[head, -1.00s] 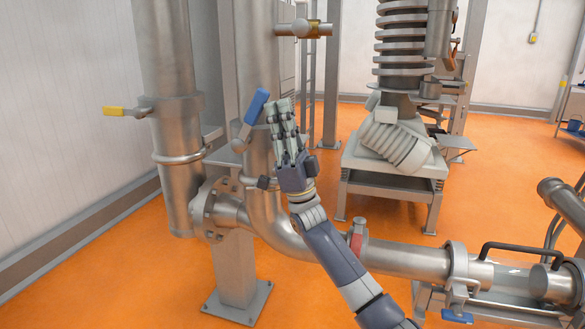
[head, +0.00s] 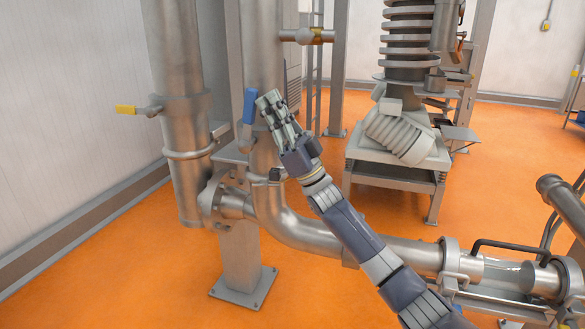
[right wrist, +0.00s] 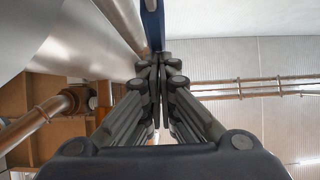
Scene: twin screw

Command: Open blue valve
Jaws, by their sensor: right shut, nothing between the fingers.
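The blue valve handle (head: 250,106) stands nearly upright on the steel pipe (head: 268,185), left of the middle in the head view. My right gripper (head: 268,98) is beside the handle, on its right, with its fingertips close to it. Its fingers are shut with nothing between them. In the right wrist view the blue handle (right wrist: 152,22) shows just beyond the shut fingertips (right wrist: 158,62). I cannot tell whether they touch it. My left gripper is not in view.
A grey machine stand (head: 400,176) stands behind, to the right. A horizontal pipe (head: 415,254) crosses the lower right. Orange floor is open behind.

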